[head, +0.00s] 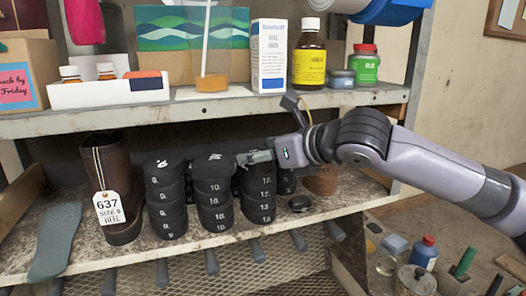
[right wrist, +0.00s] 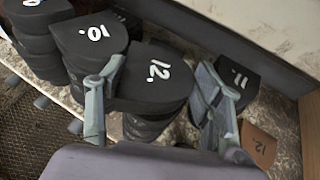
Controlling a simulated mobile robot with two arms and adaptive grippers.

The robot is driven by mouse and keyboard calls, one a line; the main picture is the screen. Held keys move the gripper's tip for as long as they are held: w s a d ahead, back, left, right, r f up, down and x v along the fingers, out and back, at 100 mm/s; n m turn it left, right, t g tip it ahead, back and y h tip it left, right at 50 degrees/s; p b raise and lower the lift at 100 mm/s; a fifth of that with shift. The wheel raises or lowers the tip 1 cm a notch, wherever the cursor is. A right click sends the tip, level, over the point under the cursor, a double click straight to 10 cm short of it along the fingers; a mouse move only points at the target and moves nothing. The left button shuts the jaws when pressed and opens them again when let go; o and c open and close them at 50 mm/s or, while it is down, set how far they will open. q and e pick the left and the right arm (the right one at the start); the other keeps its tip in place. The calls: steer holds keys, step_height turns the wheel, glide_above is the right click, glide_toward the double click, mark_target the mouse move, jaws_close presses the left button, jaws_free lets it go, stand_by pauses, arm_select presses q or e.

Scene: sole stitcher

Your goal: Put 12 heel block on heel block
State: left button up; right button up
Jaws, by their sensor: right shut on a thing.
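My right gripper (head: 257,157) reaches in from the right at the top of the stack of black heel blocks marked 12 (head: 258,197). In the right wrist view the right gripper (right wrist: 160,100) has its fingers on either side of a black heel block marked 12 (right wrist: 160,72) and is shut on it. More black blocks (right wrist: 146,128) show right beneath it; whether it touches them I cannot tell. A stack marked 10 (head: 214,195) and a stack marked 9 (head: 166,203) stand to the left. My left gripper is out of view.
A block marked 11 (right wrist: 238,84) lies close to the right finger. A brown boot (head: 122,205) with a tag stands left of the stacks, beside a grey-green sole (head: 55,240). The upper shelf (head: 190,112) overhangs the stacks.

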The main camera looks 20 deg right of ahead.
steer(key=o, duration=1.3)
steer(key=shift+c, duration=0.2)
steer(key=shift+r, duration=0.1)
steer(key=shift+s+d+r, duration=0.1)
steer(key=shift+s+d, duration=0.1)
steer(key=shift+s, duration=0.05)
steer(key=b+v, duration=0.2)
steer(key=v, duration=0.9)
steer(key=shift+s, duration=0.2)
steer(key=shift+d, duration=0.1)
